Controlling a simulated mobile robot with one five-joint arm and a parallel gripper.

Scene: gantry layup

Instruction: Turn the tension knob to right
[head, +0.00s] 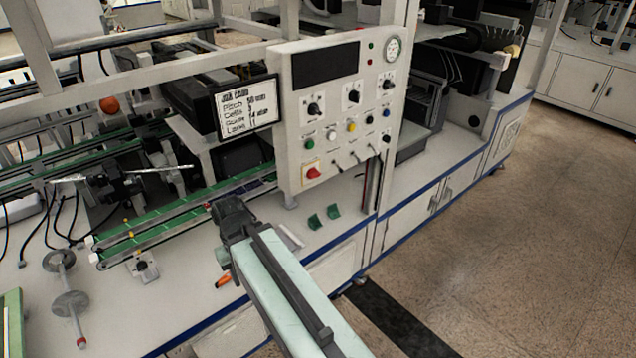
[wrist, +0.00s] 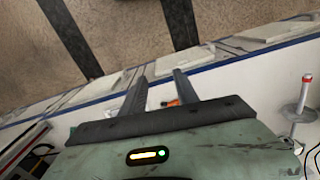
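The grey control panel (head: 345,140) stands upright on the bench in the head view. It carries three black knobs in a slanting row: a left knob (head: 314,108), a middle knob (head: 354,96) and a right knob (head: 386,84). Their labels are too small to read, so I cannot tell which is the tension knob. My gripper (head: 228,208) is below and left of the panel, apart from the knobs. In the wrist view my gripper (wrist: 160,82) has its two fingers spread with nothing between them. No knob shows there.
A job card (head: 247,106) hangs left of the panel. Below the knobs are coloured buttons, toggle switches and a red knob (head: 313,173). Green conveyor rails (head: 165,217) run left. Floor at right is clear.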

